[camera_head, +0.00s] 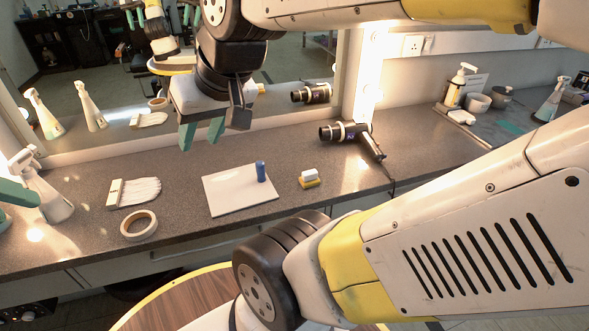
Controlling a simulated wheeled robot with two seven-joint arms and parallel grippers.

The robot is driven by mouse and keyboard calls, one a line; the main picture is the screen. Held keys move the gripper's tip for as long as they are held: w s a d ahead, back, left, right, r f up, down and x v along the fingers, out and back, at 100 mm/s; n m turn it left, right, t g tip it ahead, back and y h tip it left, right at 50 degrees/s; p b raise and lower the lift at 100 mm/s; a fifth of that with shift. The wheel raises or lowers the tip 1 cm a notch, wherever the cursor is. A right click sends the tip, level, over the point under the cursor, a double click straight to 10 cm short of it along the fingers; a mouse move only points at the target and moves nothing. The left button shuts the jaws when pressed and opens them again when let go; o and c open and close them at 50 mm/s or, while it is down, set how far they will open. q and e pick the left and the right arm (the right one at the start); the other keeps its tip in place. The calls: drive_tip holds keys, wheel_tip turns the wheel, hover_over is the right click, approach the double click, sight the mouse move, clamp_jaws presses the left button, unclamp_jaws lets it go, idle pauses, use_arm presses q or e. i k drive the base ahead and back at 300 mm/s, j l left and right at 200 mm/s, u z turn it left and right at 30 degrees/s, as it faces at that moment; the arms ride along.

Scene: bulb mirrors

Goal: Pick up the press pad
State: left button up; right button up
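A small block with a white top and yellow base (309,179), which looks like the press pad, sits on the grey speckled counter right of a white board. My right gripper (202,133) has two teal fingers pointing down with a gap between them. It is open and empty, above the back of the counter, left of the block and apart from it. Teal parts at the left edge look like my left gripper (18,192), cut off by the frame beside a spray bottle; its opening cannot be judged.
The white board (235,196) bears an upright blue cylinder (261,171). A hair dryer (352,137) lies behind the block. A mirror (290,60) stands behind.

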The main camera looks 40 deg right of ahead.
sight(309, 178)
drive_tip(key=z, duration=1.6)
drive_tip(key=i+j+z, duration=0.25)
drive_tip(key=j+z, duration=0.2)
drive_tip(key=j, duration=0.25)
